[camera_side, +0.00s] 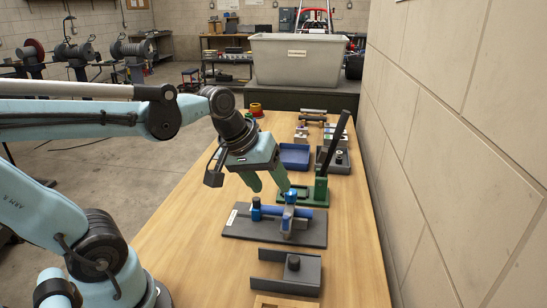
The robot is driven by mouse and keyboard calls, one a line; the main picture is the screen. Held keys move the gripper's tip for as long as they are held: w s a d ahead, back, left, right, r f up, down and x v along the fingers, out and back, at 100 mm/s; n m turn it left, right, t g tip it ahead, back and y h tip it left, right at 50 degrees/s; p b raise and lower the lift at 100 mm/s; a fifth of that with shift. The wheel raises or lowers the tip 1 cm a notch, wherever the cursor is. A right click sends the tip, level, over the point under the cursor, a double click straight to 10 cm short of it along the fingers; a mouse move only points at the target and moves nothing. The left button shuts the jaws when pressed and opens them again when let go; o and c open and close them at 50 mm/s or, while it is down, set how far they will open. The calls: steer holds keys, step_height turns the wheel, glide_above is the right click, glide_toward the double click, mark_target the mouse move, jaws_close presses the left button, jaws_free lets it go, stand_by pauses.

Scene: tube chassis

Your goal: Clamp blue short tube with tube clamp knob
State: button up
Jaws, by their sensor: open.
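A blue short tube (305,214) lies across a fixture on a dark grey base plate (245,231). A bright blue knob (291,196) stands at the top of a grey clamp body (286,224) near the tube's middle. A smaller blue upright part (256,211) is near the tube's left end. My gripper (271,189) has green fingers spread apart with nothing between them. It hangs just above the fixture; its right fingertip is close to the knob. I cannot tell whether they touch, or how tight the clamp is.
A green tool with a long black lever (333,143) stands just behind the fixture. A dark grey channel-shaped fixture (275,285) is in front. A blue tray (295,155) and several small parts lie farther back. A block wall (460,150) bounds the bench (180,255) on the right.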

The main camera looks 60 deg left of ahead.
steer(key=w+a+r+n+g+h, duration=0.15)
steer(key=w+a+n, duration=0.25)
steer(key=n, duration=0.5)
steer(key=n+g+h, duration=0.1)
steer(key=n+h, duration=0.1)
steer(key=n, duration=0.7)
glide_toward(291, 191)
steer(key=shift+g, duration=0.25)
steer(key=x, duration=0.9)
steer(key=shift+w+r, duration=0.1)
steer(key=shift+w, duration=0.05)
steer(key=shift+c, duration=0.3)
steer(key=c, duration=1)
